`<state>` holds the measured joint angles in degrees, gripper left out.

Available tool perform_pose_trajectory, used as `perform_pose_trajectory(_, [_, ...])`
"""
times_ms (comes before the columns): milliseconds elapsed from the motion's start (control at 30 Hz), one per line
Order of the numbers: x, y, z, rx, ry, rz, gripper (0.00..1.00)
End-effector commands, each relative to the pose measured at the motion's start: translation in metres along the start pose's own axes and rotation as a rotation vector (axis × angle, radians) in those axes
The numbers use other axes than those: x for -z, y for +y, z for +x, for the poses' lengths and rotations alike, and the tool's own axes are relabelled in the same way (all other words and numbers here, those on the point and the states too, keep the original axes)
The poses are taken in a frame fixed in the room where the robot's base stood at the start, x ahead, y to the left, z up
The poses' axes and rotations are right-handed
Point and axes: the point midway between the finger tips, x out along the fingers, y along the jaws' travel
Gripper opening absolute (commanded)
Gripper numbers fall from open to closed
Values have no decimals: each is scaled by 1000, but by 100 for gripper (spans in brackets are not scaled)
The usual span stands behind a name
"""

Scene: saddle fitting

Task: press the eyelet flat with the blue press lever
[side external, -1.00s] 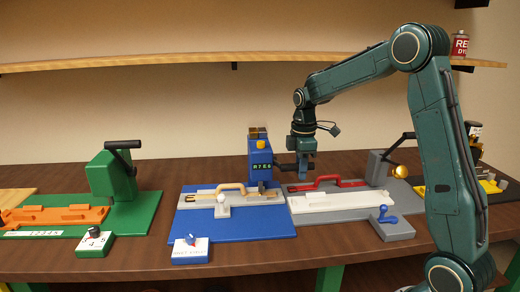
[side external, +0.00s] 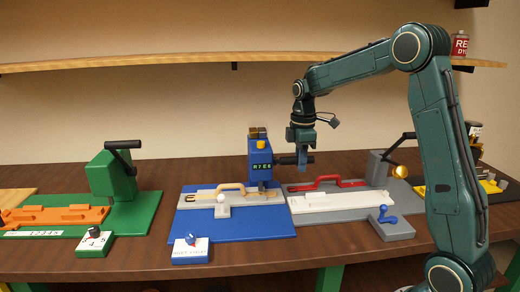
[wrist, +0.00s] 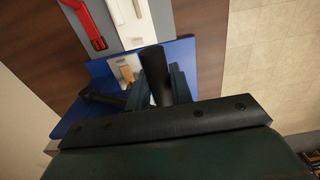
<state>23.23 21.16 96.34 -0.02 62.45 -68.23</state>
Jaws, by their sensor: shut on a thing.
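The blue press (side external: 261,170) stands at the back of a blue base board (side external: 240,222). Its dark lever (side external: 288,160) sticks out to the right. My gripper (side external: 303,164) is shut on the end of this lever, right of the press. In the wrist view, the black lever handle (wrist: 153,62) sits between my gripper's fingers (wrist: 157,85). A tan strap part with a raised loop (side external: 232,187) lies on the blue board, its right end at the press. The eyelet is too small or hidden to make out.
A grey board (side external: 335,211) with a white bed and red handle (side external: 340,181) lies close on the right. A green press (side external: 112,176) with an orange fixture (side external: 60,216) stands at the left. A wooden shelf (side external: 180,62) runs above.

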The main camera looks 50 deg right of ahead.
Motion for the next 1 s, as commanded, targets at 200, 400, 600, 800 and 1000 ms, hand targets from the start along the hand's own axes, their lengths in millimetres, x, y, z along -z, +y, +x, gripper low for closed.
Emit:
perform_pose_trajectory(200, [0,3,-9,3,0,-4,9])
perform_pose_trajectory(400, [0,9,-16,2,0,-3,9])
perform_pose_trajectory(600, [0,11,-19,0,0,-2,9])
perform_pose_trajectory(800, [0,12,-20,-2,1,0,9])
perform_pose_trajectory(1000, [0,19,-26,-5,1,1,9])
